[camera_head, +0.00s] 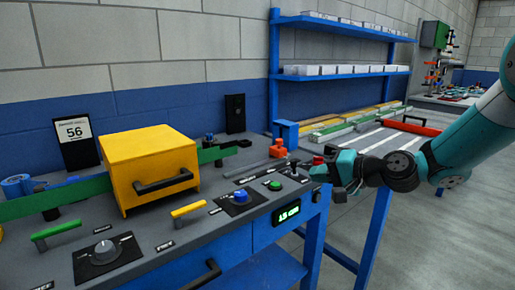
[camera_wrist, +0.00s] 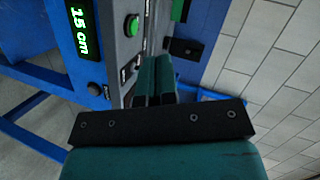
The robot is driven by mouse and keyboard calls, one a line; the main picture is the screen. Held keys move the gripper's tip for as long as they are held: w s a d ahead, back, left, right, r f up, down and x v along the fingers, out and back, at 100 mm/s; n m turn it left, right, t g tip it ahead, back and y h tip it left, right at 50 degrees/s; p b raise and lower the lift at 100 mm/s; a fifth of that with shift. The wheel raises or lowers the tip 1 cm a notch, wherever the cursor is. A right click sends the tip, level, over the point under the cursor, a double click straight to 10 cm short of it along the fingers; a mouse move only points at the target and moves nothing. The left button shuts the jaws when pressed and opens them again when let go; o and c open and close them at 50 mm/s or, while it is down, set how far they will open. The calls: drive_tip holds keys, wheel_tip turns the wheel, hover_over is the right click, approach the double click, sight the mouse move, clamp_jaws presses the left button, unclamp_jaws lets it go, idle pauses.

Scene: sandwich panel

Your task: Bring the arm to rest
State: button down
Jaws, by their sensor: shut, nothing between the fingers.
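My gripper (camera_head: 318,170) is at the right end of the grey control panel (camera_head: 215,222) in the head view, close to the panel's right edge. My teal arm reaches in from the right. In the wrist view the teal fingers of my gripper (camera_wrist: 153,75) lie together, shut with nothing between them. The green button (camera_wrist: 132,26) and the display reading 15 cm (camera_wrist: 81,35) show beyond them in the wrist view. I cannot tell whether the fingertips touch the panel.
A yellow box with a black handle (camera_head: 150,160) stands on the panel. A blue knob (camera_head: 240,196) and a small lever (camera_head: 293,168) are near my gripper. A blue shelf rack (camera_head: 340,75) stands behind. Grey floor (camera_head: 440,240) is clear at the lower right.

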drive_tip(key=s+a+r+n+g+h, duration=0.1)
drive_tip(key=s+a+n+g, duration=0.25)
drive_tip(key=s, duration=0.45)
drive_tip(key=s+a+r+n+g+h, duration=0.1)
drive_tip(key=s+a+r+n+g, duration=0.2)
drive_tip(key=s, duration=0.6)
drive_tip(key=s+d+f+n+g+h, duration=0.1)
drive_tip(key=s+d+n+h, duration=0.15)
drive_tip(key=s, duration=0.55)
drive_tip(key=s+d+f+n+g+h, duration=0.1)
drive_tip(key=s+d+n+g+h, duration=0.15)
drive_tip(key=s, duration=0.65)
wheel_tip(320, 180, up, 13)
drive_tip(key=t+p, duration=0.1)
drive_tip(key=p, duration=1.2)
drive_tip(key=shift+a, duration=0.25)
drive_tip(key=shift+n, duration=0.25)
